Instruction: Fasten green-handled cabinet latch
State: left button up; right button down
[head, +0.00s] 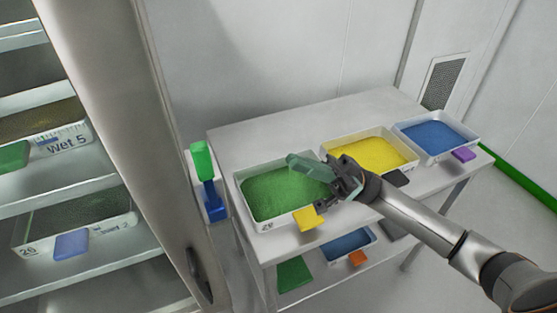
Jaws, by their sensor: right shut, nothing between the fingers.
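A green handle (201,161) stands upright on a blue stem and blue base (215,208). It is just right of the grey cabinet (125,95), beside the table's left end; I take it for the latch. I cannot tell whether it is fastened. My right gripper (331,176) is shut and empty over the right side of the tray of green granules, well right of the green handle and apart from it. A rounded green piece (305,166) shows at its tip; I cannot tell what it is. My left gripper is not in view.
The metal table (255,140) bears trays of green (272,195), yellow (372,155) and blue granules (433,136). Coloured tabs stick out at their fronts. A lower shelf holds more trays. The cabinet's shelves at left hold labelled trays (50,145). A dark handle (197,275) is low on the cabinet.

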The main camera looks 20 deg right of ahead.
aim_at(209, 185)
jog(key=f, duration=0.1)
jog(key=f+y, duration=0.1)
jog(key=shift+d+f+b, duration=0.3)
jog(key=shift+d+b, duration=0.1)
jog(key=a+f+p+x, duration=0.2)
jog(key=p+x, duration=0.2)
jog(key=x, duration=0.9)
jog(key=shift+p, duration=0.35)
